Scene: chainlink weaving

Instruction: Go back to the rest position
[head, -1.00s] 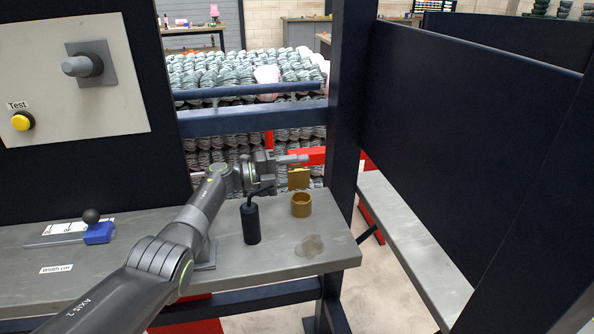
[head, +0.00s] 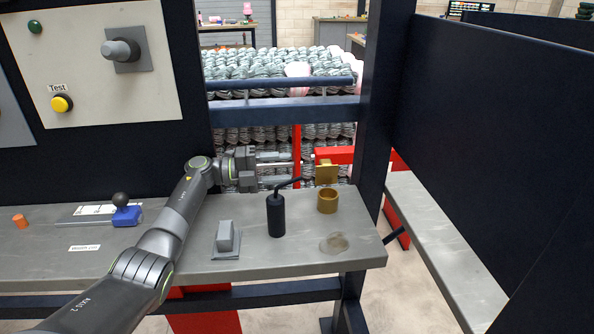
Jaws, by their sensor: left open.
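My left gripper (head: 275,171) is at the end of my left arm, above the grey workbench (head: 300,254). It is open and empty, with its two fingers apart and pointing right. A black oil can (head: 276,214) with a thin bent spout stands upright on the bench, below and just in front of the gripper. A brass cup (head: 327,200) stands to the right of the can. My right gripper is not in view.
A grey block on a plate (head: 227,239) and a blue slider with a black knob (head: 126,214) are on the bench. A control panel (head: 95,60) with a yellow button is at left. A dark post (head: 375,100) and dark panel (head: 480,140) stand at right. Wire coils (head: 270,70) lie behind.

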